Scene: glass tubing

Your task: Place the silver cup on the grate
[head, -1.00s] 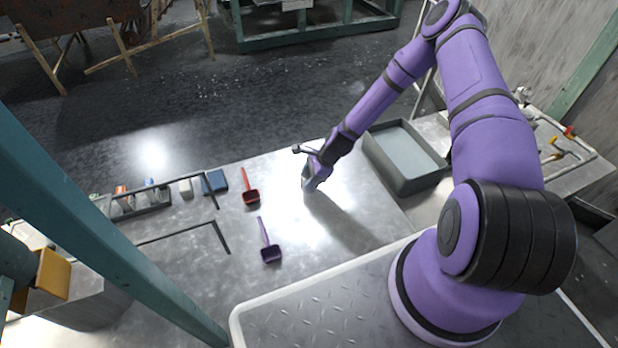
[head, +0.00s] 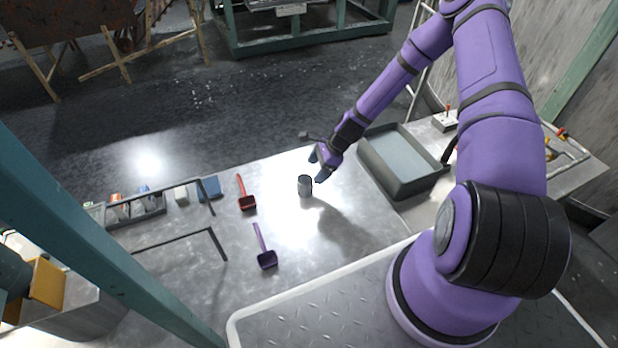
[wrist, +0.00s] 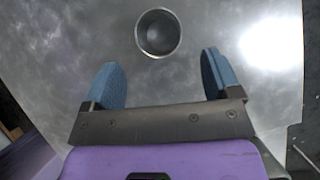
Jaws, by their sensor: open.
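The silver cup (head: 305,187) stands upright on the metal table, in a bright patch of reflected light. In the wrist view the cup (wrist: 158,33) shows its round open mouth, beyond the fingertips and between their lines. My gripper (head: 318,168) is just right of and behind the cup in the head view, apart from it. In the wrist view my gripper (wrist: 161,66) has its two blue fingers wide apart with nothing between them. I cannot clearly pick out a grate in these views.
A red scoop (head: 247,202) and a purple scoop (head: 266,260) lie left of the cup. Black bars (head: 217,243) and a small bin rack (head: 137,210) are farther left. A grey basin (head: 400,190) is to the right. The table around the cup is clear.

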